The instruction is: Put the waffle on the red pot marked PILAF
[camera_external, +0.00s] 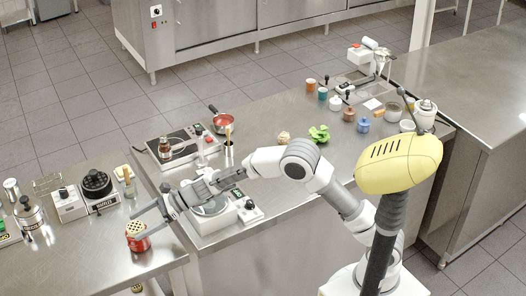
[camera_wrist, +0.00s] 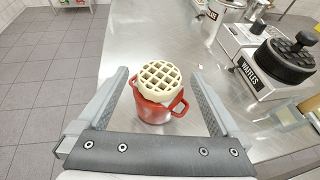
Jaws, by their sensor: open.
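The waffle (camera_wrist: 160,80) is round and pale with a grid top. It rests on top of the red pot (camera_wrist: 153,112), covering most of its opening. The red pot has two handles and stands on the steel counter; no PILAF lettering is readable. In the external view the waffle (camera_external: 135,228) and the red pot (camera_external: 138,244) are near the counter's front edge at the lower left. My gripper (camera_wrist: 160,85) is open, with one finger on each side of the waffle and a gap to both. It also shows in the external view (camera_external: 146,224).
The black waffle iron (camera_wrist: 288,60) marked WAFFLES stands to the right of the pot in the wrist view. A large can (camera_wrist: 228,12) stands behind it. A counter edge drops to the tiled floor on the left. Steel counter (camera_wrist: 120,55) around the pot is clear.

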